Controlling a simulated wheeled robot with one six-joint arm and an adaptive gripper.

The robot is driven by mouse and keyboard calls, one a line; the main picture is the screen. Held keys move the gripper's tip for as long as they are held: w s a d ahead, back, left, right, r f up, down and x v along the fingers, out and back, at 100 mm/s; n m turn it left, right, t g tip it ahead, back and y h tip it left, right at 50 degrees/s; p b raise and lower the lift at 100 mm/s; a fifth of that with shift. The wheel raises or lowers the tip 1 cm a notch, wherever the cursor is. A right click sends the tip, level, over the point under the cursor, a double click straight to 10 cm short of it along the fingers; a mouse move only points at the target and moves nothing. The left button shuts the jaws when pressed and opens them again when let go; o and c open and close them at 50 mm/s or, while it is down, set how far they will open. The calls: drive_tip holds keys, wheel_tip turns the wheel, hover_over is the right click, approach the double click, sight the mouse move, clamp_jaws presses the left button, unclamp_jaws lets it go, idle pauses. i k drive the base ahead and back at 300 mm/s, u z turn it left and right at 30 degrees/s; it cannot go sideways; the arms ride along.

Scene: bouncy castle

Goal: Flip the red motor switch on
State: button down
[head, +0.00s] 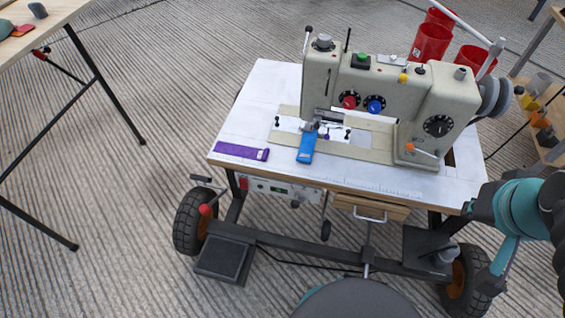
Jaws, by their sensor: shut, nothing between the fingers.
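A cream sewing machine (390,100) stands on a white-topped wheeled table (250,110). A control box (285,190) hangs under the table's front left edge. A small red part (243,184) shows at the box's left end; it is too small to tell whether it is the motor switch or how it is set. A red dial (348,101) and a blue dial (375,105) are on the machine's front. My teal and dark arm links show at the right edge, beside the table's front right corner. I cannot make out my gripper's fingers.
A blue strip (306,147) and a purple strip (241,151) lie on the tabletop. A red-knobbed lever (205,210) sticks out above the left wheel (190,222). Red bins (430,43) stand behind. Another table (35,40) is at far left. The floor between is clear.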

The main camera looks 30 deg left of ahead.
sight(242, 182)
drive_tip(key=u, duration=0.35)
drive_tip(key=k, duration=0.15)
drive_tip(key=u, duration=1.05)
